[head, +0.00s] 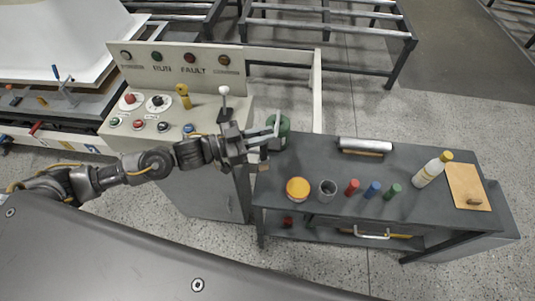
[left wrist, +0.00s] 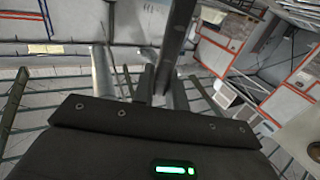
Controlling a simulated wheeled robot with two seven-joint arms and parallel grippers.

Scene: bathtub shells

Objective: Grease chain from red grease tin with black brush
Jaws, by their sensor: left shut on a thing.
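My left gripper (head: 268,134) is held above the left end of the grey workbench, in front of a green container (head: 282,131). It is shut on a slim dark thing, which also shows as a dark bar (left wrist: 178,40) in the left wrist view and is likely the black brush; its bristles are not clear. A round tin (head: 297,190) with an orange-yellow top and reddish side stands on the bench, right of and nearer than the gripper. I cannot make out a chain. My right gripper is not in view.
A grey cup (head: 327,191), red (head: 352,187), blue (head: 373,189) and green (head: 392,191) cylinders stand in a row. A control panel (head: 165,105) stands left.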

